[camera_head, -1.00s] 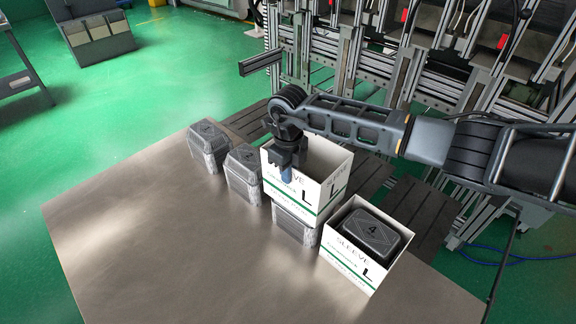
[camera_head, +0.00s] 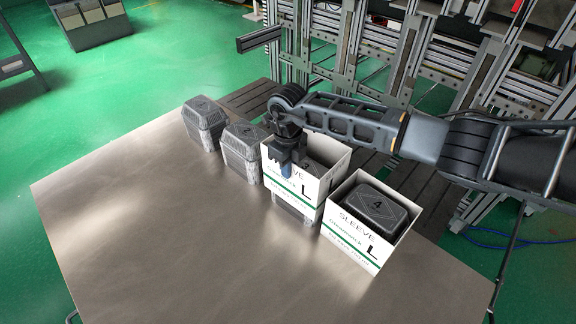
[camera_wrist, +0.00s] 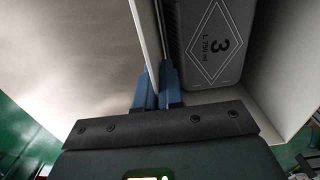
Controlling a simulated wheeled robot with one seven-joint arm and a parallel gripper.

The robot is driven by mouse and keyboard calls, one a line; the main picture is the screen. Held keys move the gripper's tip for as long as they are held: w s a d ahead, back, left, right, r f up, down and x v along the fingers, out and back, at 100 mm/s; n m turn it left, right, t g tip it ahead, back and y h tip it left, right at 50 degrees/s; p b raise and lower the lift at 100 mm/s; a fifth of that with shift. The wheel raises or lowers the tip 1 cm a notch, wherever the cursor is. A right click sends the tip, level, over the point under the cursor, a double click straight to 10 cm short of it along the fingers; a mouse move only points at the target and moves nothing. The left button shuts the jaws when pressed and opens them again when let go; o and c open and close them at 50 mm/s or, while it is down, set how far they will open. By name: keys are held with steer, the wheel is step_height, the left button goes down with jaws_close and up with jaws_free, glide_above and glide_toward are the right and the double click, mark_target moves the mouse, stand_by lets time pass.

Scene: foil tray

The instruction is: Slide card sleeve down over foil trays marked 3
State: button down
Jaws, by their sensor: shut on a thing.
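A white card sleeve (camera_head: 306,191) with a green stripe and an "L" stands upright around the upper part of a dark foil tray stack. The lid marked 3 (camera_head: 325,162) shows inside the sleeve, below its rim. The stack's lower part (camera_head: 292,210) shows beneath the sleeve. In the wrist view the lid (camera_wrist: 216,42) reads "3" and lies close beside the held wall. My gripper (camera_head: 287,169) is shut on the sleeve's near-left wall; its blue fingers (camera_wrist: 156,88) straddle that wall (camera_wrist: 147,35) in the wrist view.
A second sleeve (camera_head: 358,241) at the right surrounds trays marked 4 (camera_head: 377,208). Two bare foil stacks stand to the left, one near (camera_head: 243,153) and one farther (camera_head: 203,124). The table (camera_head: 170,230) is clear in front. Metal framing (camera_head: 410,70) stands behind.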

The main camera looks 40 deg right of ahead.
steer(key=shift+f+b, duration=1.7)
steer(key=shift+f, duration=2.05)
steer(key=c, duration=1.2)
jaws_free()
steer(key=shift+r, duration=3.95)
